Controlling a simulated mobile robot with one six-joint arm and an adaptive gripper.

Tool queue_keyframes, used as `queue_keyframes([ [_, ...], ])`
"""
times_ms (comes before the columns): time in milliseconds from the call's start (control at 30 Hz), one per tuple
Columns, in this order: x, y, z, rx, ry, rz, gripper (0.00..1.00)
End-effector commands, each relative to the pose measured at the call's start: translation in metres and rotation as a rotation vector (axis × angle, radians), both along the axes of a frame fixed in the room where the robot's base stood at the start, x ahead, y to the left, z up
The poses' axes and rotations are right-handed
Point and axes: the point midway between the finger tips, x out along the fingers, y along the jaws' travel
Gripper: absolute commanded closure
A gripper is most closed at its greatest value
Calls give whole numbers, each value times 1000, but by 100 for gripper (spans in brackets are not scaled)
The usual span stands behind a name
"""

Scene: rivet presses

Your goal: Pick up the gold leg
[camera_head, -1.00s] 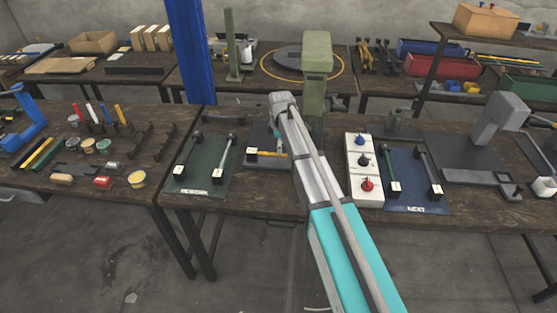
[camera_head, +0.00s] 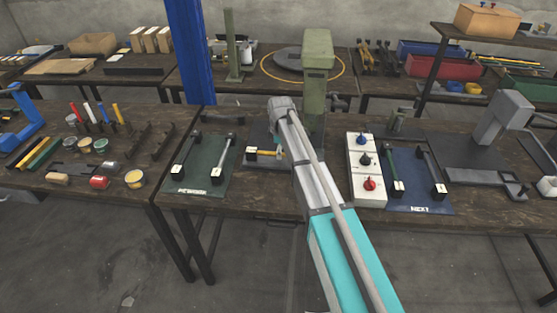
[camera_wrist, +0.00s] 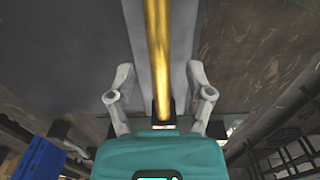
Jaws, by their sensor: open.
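The gold leg (camera_head: 262,152) lies on the grey base of the green press, with a dark block at its left end in the head view. In the wrist view the gold leg (camera_wrist: 157,50) runs lengthwise down the middle, with a dark block (camera_wrist: 160,110) at its near end. My gripper (camera_wrist: 159,88) is open, one finger on each side of the leg, with visible gaps. I cannot tell how far the fingers are above it. In the head view my gripper (camera_head: 278,142) is partly hidden by my arm.
The green press column (camera_head: 316,80) stands right behind my gripper. A green mat (camera_head: 205,178) with rods is on the left. A white switch box (camera_head: 363,165) and a blue mat (camera_head: 415,185) with rods are on the right.

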Motion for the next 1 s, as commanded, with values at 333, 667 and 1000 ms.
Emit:
queue_keyframes([
  [333,0,0,-21,0,0,0,33],
  [667,0,0,-21,0,0,0,33],
  [1000,0,0,-21,0,0,0,40],
])
